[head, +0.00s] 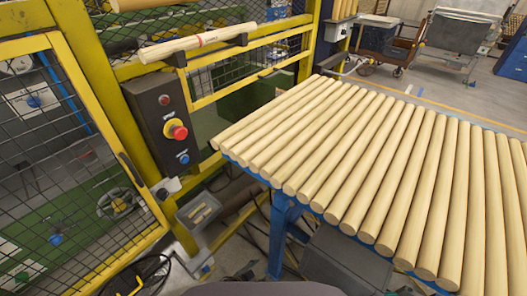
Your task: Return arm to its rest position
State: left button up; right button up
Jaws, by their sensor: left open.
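My right gripper is not in view. Most of my arms lies outside the picture.
A yellow mesh guard (75,75) stands at left, with a black control box (160,125) carrying a red stop button (177,130). Pale wooden rods (345,150) lie side by side on a blue-framed table. One marked rod (195,42) rests on brackets. A trolley (385,48) stands behind.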

pick_arm(q)
jog(key=s+a+f+n+g+y+p, duration=0.1)
jog(key=s+a+f+n+y+p, duration=0.15)
jog(key=s+a, duration=0.5)
jog(key=s+a+f+n+g+y+p, duration=0.1)
jog(key=s+a+f+n+y+p, duration=0.15)
jog(key=s+a, duration=0.45)
jog(key=s+a+n+g+p, duration=0.1)
jog(key=s+a, duration=0.2)
jog(key=s, duration=0.3)
jog(key=s+a+n+g+y+p, duration=0.1)
jog(key=s+a+n, duration=0.1)
jog(key=s, duration=0.4)
jog(key=s+a+n+g+y+p, duration=0.1)
jog(key=s+a+g+p, duration=0.1)
jog(key=s+a, duration=0.2)
jog(key=s, duration=0.3)
jog(key=shift+a+f, duration=0.2)
jog(key=shift+a, duration=0.15)
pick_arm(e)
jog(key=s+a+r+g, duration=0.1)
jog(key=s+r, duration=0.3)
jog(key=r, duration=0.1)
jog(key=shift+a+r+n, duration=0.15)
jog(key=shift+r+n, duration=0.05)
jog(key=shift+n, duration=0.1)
